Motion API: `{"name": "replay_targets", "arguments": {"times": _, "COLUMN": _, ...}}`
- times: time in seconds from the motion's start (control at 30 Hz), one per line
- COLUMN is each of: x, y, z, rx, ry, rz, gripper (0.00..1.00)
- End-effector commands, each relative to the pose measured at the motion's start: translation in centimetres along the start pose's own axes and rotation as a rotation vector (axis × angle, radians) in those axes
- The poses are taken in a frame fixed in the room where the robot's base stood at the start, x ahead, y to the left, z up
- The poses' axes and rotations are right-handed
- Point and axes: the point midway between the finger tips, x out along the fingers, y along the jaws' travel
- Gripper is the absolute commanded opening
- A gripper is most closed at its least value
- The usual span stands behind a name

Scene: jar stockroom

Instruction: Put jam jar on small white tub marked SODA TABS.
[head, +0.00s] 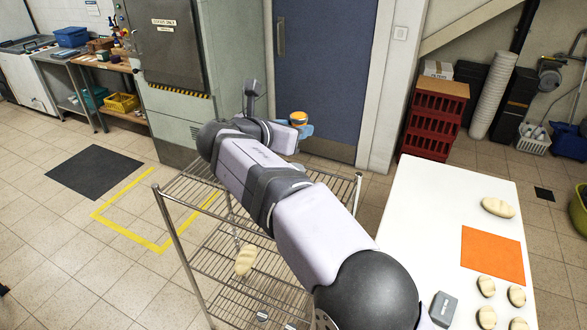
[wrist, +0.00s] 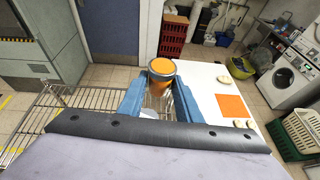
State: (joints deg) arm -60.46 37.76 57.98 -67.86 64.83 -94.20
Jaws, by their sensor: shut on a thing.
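The jam jar (wrist: 162,72) has an orange lid and a dark rim below it. My gripper (wrist: 160,86) has blue fingers, shut on the jar from both sides. In the head view the jar (head: 299,117) shows at the far end of my arm, in front of the blue door and above the back of the wire rack. A small whitish shape (wrist: 149,114) shows between and below the fingers in the wrist view. I cannot tell whether it is the SODA TABS tub; no marking is readable. No such tub shows in the head view, where my arm covers much of the rack.
The wire rack (head: 184,240) stands under my arm, with a pale loaf-shaped thing (head: 245,260) on it. The white table (head: 425,215) at right bears an orange mat (head: 492,255), several pale loaves and a grey block (head: 443,308). Red crates (head: 435,118) stand behind.

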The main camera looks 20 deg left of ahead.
Motion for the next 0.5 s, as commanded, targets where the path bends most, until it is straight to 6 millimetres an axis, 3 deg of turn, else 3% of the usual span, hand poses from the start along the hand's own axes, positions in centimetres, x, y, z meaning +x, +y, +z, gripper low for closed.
{"name": "replay_targets", "arguments": {"times": 0.2, "x": -0.08, "y": 0.91, "z": 0.04, "rx": -0.048, "ry": 0.000, "rz": 0.117, "gripper": 0.07}}
{"name": "replay_targets", "arguments": {"times": 0.5, "x": 0.00, "y": 1.06, "z": -0.22, "rx": -0.063, "ry": 0.001, "rz": 0.150, "gripper": 0.07}}
